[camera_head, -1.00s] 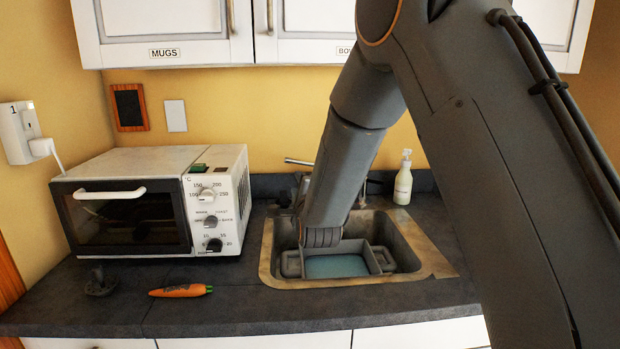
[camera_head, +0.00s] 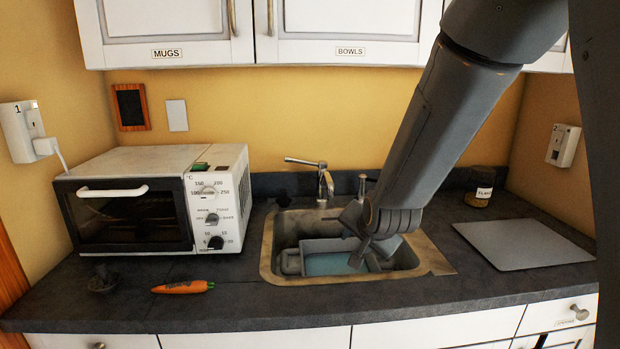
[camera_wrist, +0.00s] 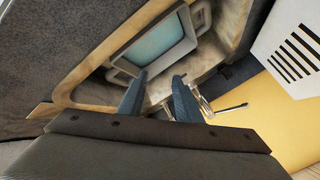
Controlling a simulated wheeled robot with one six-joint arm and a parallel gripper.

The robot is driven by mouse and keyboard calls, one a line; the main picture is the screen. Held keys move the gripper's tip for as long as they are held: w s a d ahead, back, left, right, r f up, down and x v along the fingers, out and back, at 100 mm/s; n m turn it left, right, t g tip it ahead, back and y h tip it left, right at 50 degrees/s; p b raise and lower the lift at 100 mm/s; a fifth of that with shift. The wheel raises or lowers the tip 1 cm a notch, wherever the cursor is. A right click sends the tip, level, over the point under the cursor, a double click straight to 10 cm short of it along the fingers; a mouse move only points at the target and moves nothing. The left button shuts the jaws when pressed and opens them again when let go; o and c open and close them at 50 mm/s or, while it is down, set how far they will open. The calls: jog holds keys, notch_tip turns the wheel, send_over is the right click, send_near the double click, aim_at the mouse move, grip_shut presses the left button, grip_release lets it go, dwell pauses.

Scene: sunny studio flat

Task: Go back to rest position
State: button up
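My gripper (camera_head: 354,250) hangs in front of and above the right part of the sink in the head view, with my arm coming down from the upper right. In the wrist view my gripper (camera_wrist: 158,80) shows two blue-grey fingers with a clear gap between them, open and empty. The sink (camera_head: 268,262) is set in the dark counter and holds a grey tub with a light blue inside (camera_head: 335,264). The tub also shows beyond the fingers in the wrist view (camera_wrist: 160,45). My gripper hides part of the sink's right side.
A white toaster oven (camera_head: 160,165) stands on the left, with a carrot (camera_head: 183,287) and a small dark object (camera_head: 103,279) before it. A faucet (camera_head: 325,183) rises behind the sink. A grey board (camera_head: 520,245) and a jar (camera_head: 480,188) are at right. Cupboards (camera_head: 340,30) hang above.

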jog(key=s+d+f+n+g, duration=0.2)
jog(key=s, duration=0.6)
jog(key=s+d+f+n+g, duration=0.1)
jog(key=s+d+n+g, duration=0.2)
jog(key=s, duration=0.5)
jog(key=s+d+f+n+g+h, duration=0.1)
jog(key=s+d+f+n+g, duration=0.1)
jog(key=s, duration=0.6)
jog(key=shift+s+d+f+n+g, duration=0.3)
jog(key=shift+s+d+n+g, duration=0.1)
jog(key=shift+d+g, duration=0.3)
jog(key=shift+w, duration=0.15)
